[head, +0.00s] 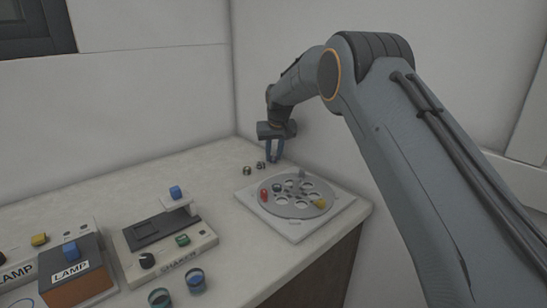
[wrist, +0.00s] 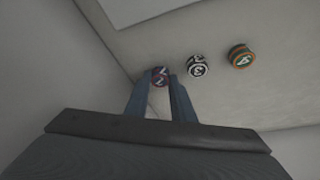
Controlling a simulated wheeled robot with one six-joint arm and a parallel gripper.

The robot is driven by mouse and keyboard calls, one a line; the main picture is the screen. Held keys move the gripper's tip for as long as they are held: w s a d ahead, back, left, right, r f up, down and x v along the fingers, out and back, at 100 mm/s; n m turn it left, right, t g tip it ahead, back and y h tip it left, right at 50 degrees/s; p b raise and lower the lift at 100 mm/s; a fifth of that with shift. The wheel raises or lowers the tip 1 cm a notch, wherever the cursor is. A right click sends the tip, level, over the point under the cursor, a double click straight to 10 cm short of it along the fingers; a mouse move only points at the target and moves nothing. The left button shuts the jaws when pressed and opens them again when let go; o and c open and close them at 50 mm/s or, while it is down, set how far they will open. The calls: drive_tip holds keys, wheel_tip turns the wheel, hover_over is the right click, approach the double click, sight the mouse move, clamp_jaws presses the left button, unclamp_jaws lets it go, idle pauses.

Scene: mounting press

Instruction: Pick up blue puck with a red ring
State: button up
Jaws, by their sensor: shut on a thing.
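My gripper (head: 273,158) is at the back of the counter, near the wall corner, pointing down. In the wrist view its two blue-grey fingers (wrist: 158,88) are closed on a small dark puck (wrist: 160,75) with reddish and bluish tones and a pale numeral on top, which fits the blue puck with a red ring. The puck sits between the fingertips; its lower part is hidden, and I cannot tell whether it still touches the counter. In the head view it cannot be made out clearly.
A black-and-white puck (wrist: 197,66) and a green-and-orange puck (wrist: 240,56) stand beside my gripper. A round plate with holes on a square base (head: 248,204) is in front. A shaker (head: 207,240), a lamp box (head: 72,292) and two jars (head: 195,281) are at left.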

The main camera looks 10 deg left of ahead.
sight(273, 158)
wheel_tip(273, 158, up, 7)
drive_tip(key=shift+s+a+f+b, duration=0.1)
drive_tip(key=shift+a+b, duration=0.05)
drive_tip(key=shift+b, duration=0.6)
drive_tip(key=s+a+b, duration=0.2)
drive_tip(key=s+a, duration=1)
drive_tip(key=s, duration=0.3)
drive_tip(key=shift+a, duration=0.3)
drive_tip(key=shift+f, duration=0.1)
